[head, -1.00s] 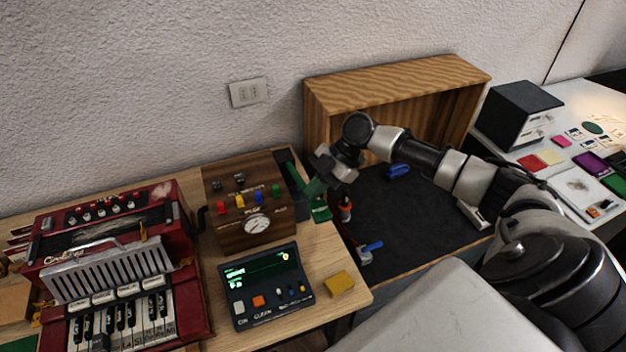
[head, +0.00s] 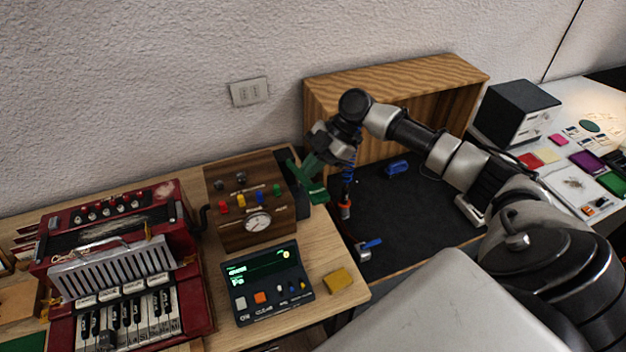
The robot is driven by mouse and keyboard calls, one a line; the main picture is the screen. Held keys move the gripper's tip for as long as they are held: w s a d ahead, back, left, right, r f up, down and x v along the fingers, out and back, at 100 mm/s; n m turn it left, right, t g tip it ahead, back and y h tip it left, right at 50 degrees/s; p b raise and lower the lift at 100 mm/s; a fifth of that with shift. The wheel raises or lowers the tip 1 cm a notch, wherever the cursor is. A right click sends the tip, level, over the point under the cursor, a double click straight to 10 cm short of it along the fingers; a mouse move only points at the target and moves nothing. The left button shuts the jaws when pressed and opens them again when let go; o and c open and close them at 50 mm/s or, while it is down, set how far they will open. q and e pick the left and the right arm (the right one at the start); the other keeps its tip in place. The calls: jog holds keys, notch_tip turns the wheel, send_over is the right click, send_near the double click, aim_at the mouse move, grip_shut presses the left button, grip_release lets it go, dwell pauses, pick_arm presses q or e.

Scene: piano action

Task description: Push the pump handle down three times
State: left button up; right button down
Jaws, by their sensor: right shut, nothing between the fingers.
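The brown wooden box (head: 229,231) with a round gauge (head: 257,222) and coloured knobs stands on the wooden table. A green lever, which looks like the pump handle (head: 318,196), sticks out at its right side beside a dark block. My right gripper (head: 309,170) comes in from the right and points down over the lever. Its fingers are shut and empty. The tips overlap the green lever in the head view, so I cannot tell whether they touch it. My left gripper is not in view.
A red accordion-like instrument (head: 128,226) stands on the left. A dark console (head: 266,283) and a yellow block (head: 338,280) lie in front of the box. A screwdriver (head: 346,209) and blue-handled items stand on the black mat (head: 418,220). An open wooden cabinet (head: 395,78) stands behind.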

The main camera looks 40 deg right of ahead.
jog(key=shift+w, duration=0.1)
jog(key=r, duration=0.1)
jog(key=w+r+p, duration=0.1)
jog(key=r, duration=0.1)
jog(key=w+r+p, duration=0.1)
jog(key=shift+d+r, duration=0.25)
jog(key=shift+r, duration=0.05)
dwell(1.0)
